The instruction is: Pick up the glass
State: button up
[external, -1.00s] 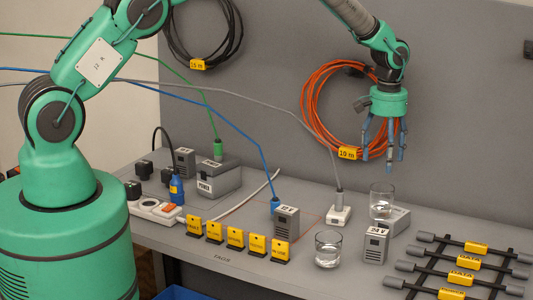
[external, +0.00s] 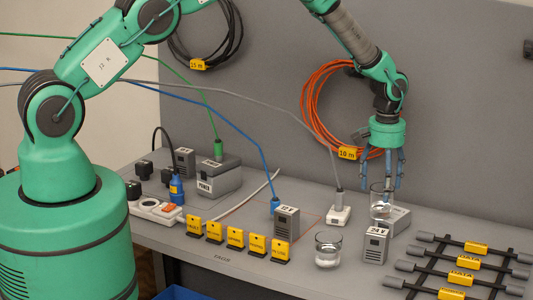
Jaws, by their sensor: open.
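Two clear glasses with some clear liquid stand on the grey table in the external view. The back glass (external: 381,212) stands upright beside a grey box, under my arm. The front glass (external: 328,250) stands nearer the table's front edge, left of the 24 V block. My gripper (external: 381,190) points down with its blue fingers apart, at the upper part of the back glass. The fingers partly cover that glass. I cannot tell whether they touch it. Nothing hangs in the gripper.
A grey 24 V block (external: 376,245) stands close in front of the back glass, and a grey box (external: 396,220) beside it. A white plug block (external: 339,215) with a grey cable stands to the left. Black bars with yellow labels (external: 461,277) lie at right.

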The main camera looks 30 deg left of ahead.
aim_at(381, 201)
jog(key=shift+f+p, duration=0.75)
jog(key=shift+f, duration=1.85)
jog(key=c, duration=1.7)
jog(key=shift+c, duration=0.2)
jog(key=shift+w+r, duration=0.1)
jog(key=shift+r, duration=0.2)
jog(key=shift+r+b, duration=0.55)
jog(key=shift+r, duration=0.9)
jog(key=s+a+b, duration=0.1)
jog(key=s+a, duration=0.3)
jog(key=s, duration=0.3)
jog(key=s+a+r+b, duration=0.1)
jog(key=s+a, duration=0.3)
jog(key=s, duration=0.2)
jog(key=shift+s+r, duration=0.3)
jog(key=shift+s, duration=0.05)
jog(key=shift+a, duration=0.1)
